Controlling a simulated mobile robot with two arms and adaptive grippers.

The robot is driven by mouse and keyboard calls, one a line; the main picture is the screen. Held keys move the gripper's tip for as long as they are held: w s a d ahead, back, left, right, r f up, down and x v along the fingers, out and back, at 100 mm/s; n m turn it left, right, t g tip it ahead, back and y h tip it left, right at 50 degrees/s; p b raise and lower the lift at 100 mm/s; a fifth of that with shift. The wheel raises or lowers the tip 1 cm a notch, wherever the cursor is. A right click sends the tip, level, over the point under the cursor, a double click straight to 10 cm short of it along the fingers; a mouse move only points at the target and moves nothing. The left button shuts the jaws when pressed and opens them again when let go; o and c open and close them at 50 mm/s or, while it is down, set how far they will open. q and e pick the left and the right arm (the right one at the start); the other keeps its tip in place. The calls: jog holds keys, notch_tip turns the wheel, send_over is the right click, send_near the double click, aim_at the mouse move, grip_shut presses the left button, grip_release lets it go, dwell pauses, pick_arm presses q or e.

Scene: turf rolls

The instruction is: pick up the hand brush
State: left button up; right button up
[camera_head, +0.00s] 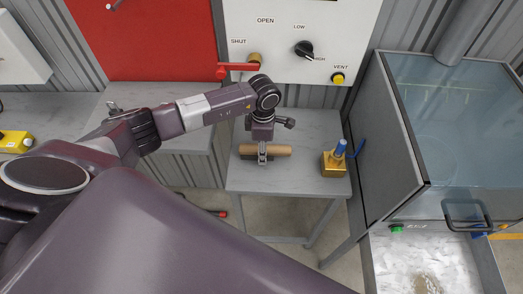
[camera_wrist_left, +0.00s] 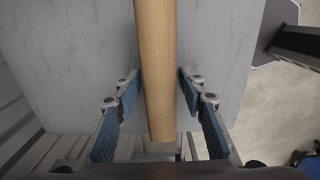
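The hand brush appears as a tan wooden bar (camera_head: 278,150) lying crosswise on a small grey table. A darker strip shows along its near side; its bristles cannot be made out. My left gripper (camera_head: 263,158) points down at the brush's middle. In the left wrist view the wooden bar (camera_wrist_left: 157,60) runs between the two fingers of my left gripper (camera_wrist_left: 160,78). The fingers are spread, one on each side, with narrow gaps to the wood. My right gripper is not in view.
The grey table (camera_head: 290,182) also holds a brass-coloured block (camera_head: 333,166) with a blue-topped handle. A white control panel (camera_head: 290,35) with a red lever (camera_head: 238,69) stands behind. A glass-fronted cabinet (camera_head: 450,130) is on the right. The table's front strip is clear.

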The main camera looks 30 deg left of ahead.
pick_arm(q)
grip_shut()
jog(key=shift+r, duration=0.1)
notch_tip(320, 180, up, 20)
jog(key=b, duration=0.5)
jog(key=shift+c, duration=2)
grip_release()
jog(key=c, duration=0.4)
jog(key=shift+o, duration=0.2)
